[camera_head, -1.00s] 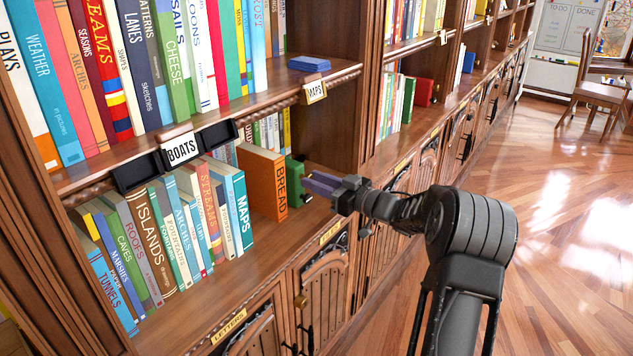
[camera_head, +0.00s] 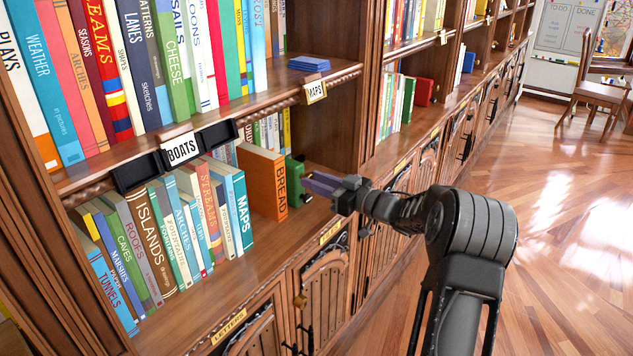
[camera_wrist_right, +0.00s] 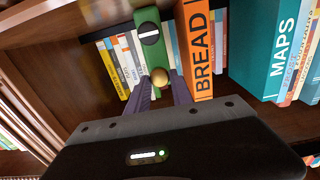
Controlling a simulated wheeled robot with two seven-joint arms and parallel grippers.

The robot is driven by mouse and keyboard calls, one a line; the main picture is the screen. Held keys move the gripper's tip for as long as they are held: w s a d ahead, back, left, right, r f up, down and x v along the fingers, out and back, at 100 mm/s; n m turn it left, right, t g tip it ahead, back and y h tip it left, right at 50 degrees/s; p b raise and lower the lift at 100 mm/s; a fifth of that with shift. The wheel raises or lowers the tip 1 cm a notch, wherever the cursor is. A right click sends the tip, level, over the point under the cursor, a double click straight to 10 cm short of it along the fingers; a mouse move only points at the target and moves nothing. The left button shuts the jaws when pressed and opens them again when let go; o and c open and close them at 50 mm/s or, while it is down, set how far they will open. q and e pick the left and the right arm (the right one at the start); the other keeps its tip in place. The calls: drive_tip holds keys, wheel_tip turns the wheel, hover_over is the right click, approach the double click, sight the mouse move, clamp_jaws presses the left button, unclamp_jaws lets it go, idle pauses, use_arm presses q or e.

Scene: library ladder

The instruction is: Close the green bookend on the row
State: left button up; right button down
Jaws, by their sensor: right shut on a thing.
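The green bookend (camera_head: 296,172) stands on the lower shelf beside the orange BREAD book (camera_head: 264,184). In the right wrist view the green bookend (camera_wrist_right: 152,42) is upright against or very close to the orange BREAD book (camera_wrist_right: 196,45). A round gold knob (camera_wrist_right: 160,77) is on its front. My right gripper (camera_head: 309,187) reaches in from the right, its purple fingers shut around the knob. The fingers also show in the right wrist view (camera_wrist_right: 161,90). Other books (camera_wrist_right: 116,60) stand behind the bookend, partly hidden. My left gripper is not in view.
A row of books ending with a teal MAPS book (camera_head: 242,212) stands left of BREAD, with a gap between. A shelf divider (camera_head: 345,140) rises right of the bookend. The upper shelf, with a blue object (camera_head: 309,64), hangs above. Cabinet doors (camera_head: 324,295) lie below.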

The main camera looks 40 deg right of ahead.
drive_tip(key=s+a, duration=0.1)
drive_tip(key=a, duration=0.3)
drive_tip(key=s+a+b, duration=0.1)
drive_tip(key=a, duration=0.3)
drive_tip(key=s+a, duration=0.2)
drive_tip(key=a, duration=0.3)
drive_tip(key=shift+b, duration=0.4)
drive_tip(key=c, duration=1.2)
unclamp_jaws()
drive_tip(key=shift+a, duration=0.1)
drive_tip(key=shift+o, duration=0.2)
drive_tip(key=shift+s+d, duration=0.25)
drive_tip(key=v, duration=0.7)
